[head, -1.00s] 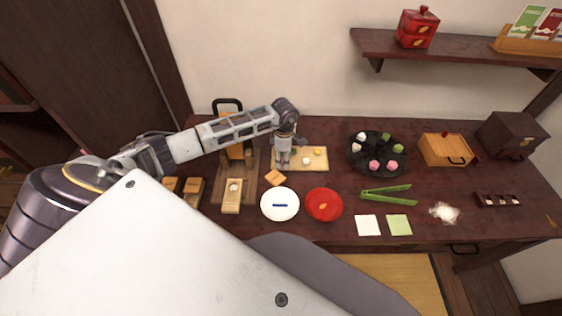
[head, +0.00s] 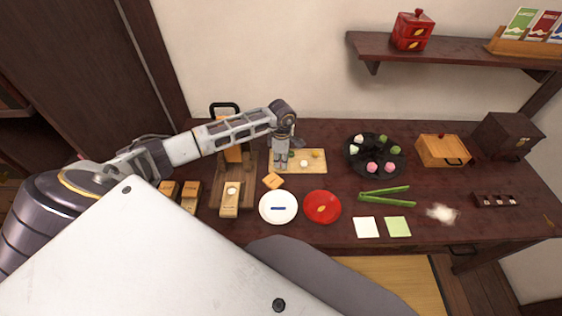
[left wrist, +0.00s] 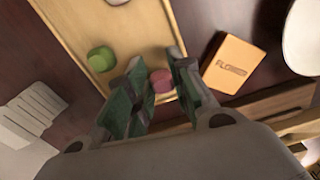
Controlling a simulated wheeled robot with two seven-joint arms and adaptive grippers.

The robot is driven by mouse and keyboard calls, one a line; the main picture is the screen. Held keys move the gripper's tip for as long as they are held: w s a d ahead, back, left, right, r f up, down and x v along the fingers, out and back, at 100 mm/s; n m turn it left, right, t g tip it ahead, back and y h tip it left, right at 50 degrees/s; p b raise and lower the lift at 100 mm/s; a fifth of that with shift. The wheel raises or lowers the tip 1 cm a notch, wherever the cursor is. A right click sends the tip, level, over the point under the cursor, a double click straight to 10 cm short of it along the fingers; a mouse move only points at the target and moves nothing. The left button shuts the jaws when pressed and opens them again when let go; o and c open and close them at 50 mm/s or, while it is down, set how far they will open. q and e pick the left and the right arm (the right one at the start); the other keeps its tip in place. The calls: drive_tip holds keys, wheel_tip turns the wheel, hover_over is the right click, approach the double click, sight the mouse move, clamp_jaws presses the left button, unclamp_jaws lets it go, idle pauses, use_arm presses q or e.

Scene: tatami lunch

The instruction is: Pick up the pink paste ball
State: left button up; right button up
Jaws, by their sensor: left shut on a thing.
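The pink paste ball (left wrist: 161,80) shows between the fingertips of my left gripper (left wrist: 157,84) in the left wrist view. The gripper is shut on it, over the edge of a pale wooden board (left wrist: 133,27). In the head view my left gripper (head: 281,166) points down at the left part of this board (head: 315,168), and its fingers hide the pink ball. A green ball (left wrist: 101,59) lies on the board beside the gripper. A white ball (head: 304,163) and a yellow ball (head: 316,154) lie further right. My right gripper is not in view.
A small orange box (head: 272,181), a white plate (head: 266,216) and a red plate (head: 331,214) lie in front of the board. A black tray (head: 371,156) with several sweets stands to the right. Green tongs (head: 388,201) lie in front of that tray.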

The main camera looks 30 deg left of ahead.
use_arm(q)
wheel_tip(320, 180, up, 8)
drive_tip(key=shift+f, duration=0.15)
drive_tip(key=shift+r, duration=0.9)
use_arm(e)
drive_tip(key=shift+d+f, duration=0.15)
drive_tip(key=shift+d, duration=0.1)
